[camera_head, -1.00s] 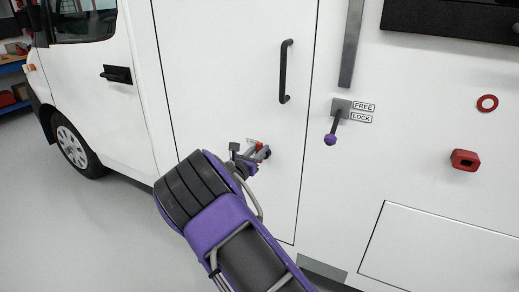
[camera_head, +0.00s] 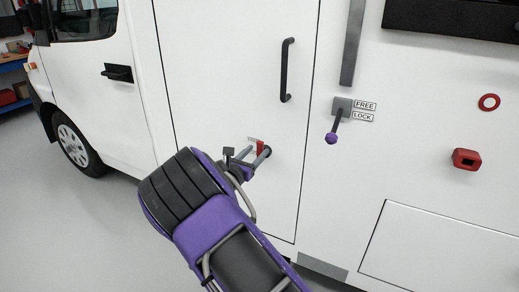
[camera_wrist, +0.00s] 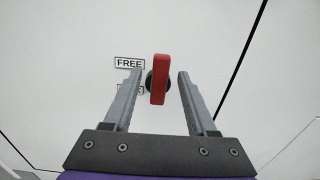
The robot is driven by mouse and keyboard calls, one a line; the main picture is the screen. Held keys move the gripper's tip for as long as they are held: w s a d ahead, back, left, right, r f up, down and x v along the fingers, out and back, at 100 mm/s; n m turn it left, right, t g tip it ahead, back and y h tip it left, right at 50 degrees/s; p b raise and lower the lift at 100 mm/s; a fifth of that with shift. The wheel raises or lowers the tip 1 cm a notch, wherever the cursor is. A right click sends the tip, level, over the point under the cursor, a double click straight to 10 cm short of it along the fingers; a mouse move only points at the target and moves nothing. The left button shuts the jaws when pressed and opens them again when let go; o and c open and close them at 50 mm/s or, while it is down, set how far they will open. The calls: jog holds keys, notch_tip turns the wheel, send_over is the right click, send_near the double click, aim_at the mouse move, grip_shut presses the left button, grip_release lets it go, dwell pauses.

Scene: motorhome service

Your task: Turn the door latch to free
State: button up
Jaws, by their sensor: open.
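The red door latch (camera_head: 261,147) sits on a dark round pivot low on the white door (camera_head: 225,80). In the wrist view the red latch (camera_wrist: 159,85) stands nearly upright, with a slight tilt. My gripper (camera_head: 256,156) is at the latch. In the wrist view my gripper (camera_wrist: 160,74) is open, with one finger on each side of the latch and a visible gap to both. A FREE label (camera_wrist: 129,63) is at the upper left of the latch. A second label below it is mostly hidden by the left finger.
A separate grey lever with a purple knob (camera_head: 331,138) hangs right of the door, beside its own FREE and LOCK labels (camera_head: 363,111). A black door handle (camera_head: 286,70) is above the latch. A red box-like fitting (camera_head: 466,159) and red ring (camera_head: 489,102) are further right.

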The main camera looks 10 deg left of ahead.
jog(key=v, duration=1.4)
